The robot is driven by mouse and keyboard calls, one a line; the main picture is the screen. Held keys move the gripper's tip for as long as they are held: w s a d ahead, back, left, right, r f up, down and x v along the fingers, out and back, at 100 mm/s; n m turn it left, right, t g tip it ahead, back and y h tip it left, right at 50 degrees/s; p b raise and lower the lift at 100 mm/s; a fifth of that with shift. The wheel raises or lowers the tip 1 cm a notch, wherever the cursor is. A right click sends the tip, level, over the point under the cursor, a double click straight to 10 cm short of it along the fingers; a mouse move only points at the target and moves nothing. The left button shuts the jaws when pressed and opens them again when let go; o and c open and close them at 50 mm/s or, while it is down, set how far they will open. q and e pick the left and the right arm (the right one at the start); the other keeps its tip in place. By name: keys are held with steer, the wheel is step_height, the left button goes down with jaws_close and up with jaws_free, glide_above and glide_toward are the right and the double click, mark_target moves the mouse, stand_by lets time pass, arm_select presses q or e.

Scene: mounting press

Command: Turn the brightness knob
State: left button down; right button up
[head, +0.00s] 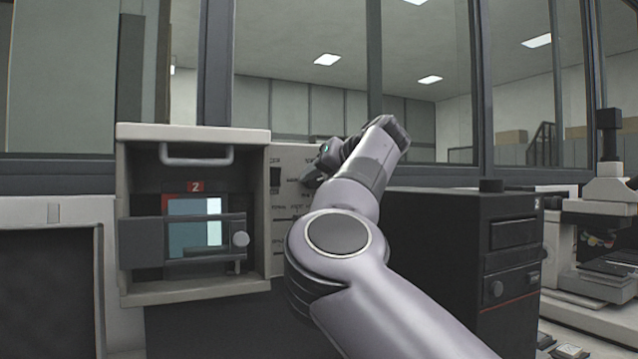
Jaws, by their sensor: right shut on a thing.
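The control panel (283,220) is a pale upright face with small dark lettering, just right of the mounting press (195,285). My right gripper (318,172) is at the upper right part of this panel, with its arm coming in from the lower right. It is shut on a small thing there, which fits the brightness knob. The knob itself is hidden behind the gripper, so its angle cannot be told. My left gripper is not in view.
A black cabinet (450,245) stands right of the panel. A microscope (610,190) is at the far right.

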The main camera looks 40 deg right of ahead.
steer(key=shift+d+m, duration=0.1)
steer(key=shift+m, duration=0.4)
steer(key=shift+t, duration=0.3)
steer(key=shift+r, duration=0.1)
steer(key=o, duration=1.1)
steer(key=shift+c, duration=0.2)
steer(key=shift+s, duration=0.1)
